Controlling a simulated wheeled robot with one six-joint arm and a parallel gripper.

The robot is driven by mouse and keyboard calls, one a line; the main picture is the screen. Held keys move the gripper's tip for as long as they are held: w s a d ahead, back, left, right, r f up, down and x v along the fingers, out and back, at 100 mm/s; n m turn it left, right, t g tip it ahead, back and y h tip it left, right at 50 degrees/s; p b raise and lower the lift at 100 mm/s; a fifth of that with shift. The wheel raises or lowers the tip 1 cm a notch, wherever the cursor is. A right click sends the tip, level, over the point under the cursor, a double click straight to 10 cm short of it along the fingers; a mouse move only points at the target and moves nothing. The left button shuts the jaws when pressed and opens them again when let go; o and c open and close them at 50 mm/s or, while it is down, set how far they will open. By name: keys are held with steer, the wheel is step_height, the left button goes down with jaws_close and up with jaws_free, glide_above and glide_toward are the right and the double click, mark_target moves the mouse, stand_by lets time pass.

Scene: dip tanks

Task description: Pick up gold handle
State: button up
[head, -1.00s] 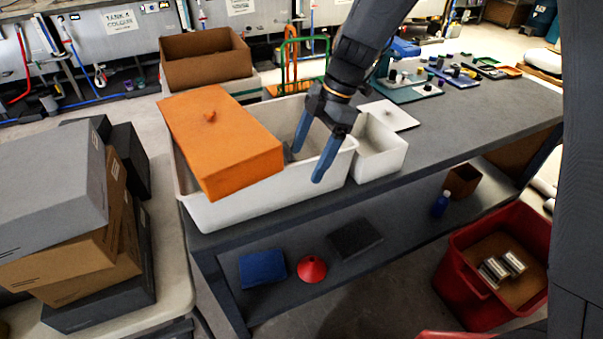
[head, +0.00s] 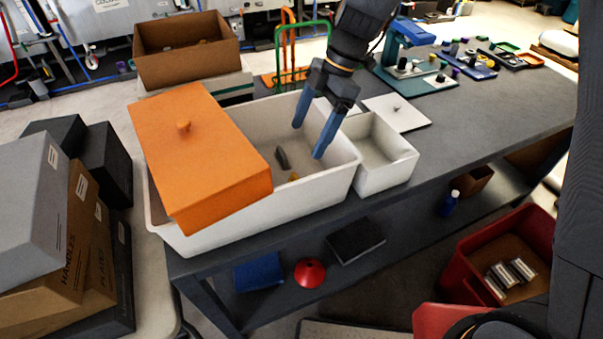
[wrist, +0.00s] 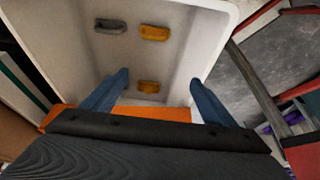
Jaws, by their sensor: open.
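Two gold handles lie on the floor of the large white bin (head: 215,235). In the wrist view, one gold handle (wrist: 154,32) is at the top beside a grey handle (wrist: 110,26). The other gold handle (wrist: 149,87) appears between my fingers, below them in the bin. In the head view, the grey handle (head: 282,158) and part of one gold handle (head: 294,177) show. My gripper (head: 308,140) is open and empty, with its blue fingers pointing down over the right part of the bin. It also shows in the wrist view (wrist: 160,78).
An orange lid (head: 200,150) lies tilted across the bin's left part. A smaller white bin (head: 385,178) adjoins on the right, with a flat white lid (head: 398,112) behind it. A brown box (head: 185,60) stands behind. Stacked boxes (head: 60,215) are at left.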

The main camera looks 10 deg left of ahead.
steer(key=shift+w+a+f+b, duration=0.3)
steer(key=shift+f+b, duration=0.8)
steer(key=shift+f, duration=1.65)
steer(key=shift+w+a+f+b, duration=0.1)
steer(key=shift+a+f+b, duration=0.7)
steer(key=shift+f, duration=1.9)
steer(key=shift+w+a+f+b, duration=0.15)
steer(key=shift+f+b, duration=1.25)
steer(key=shift+f, duration=1.7)
steer(key=c, duration=1.3)
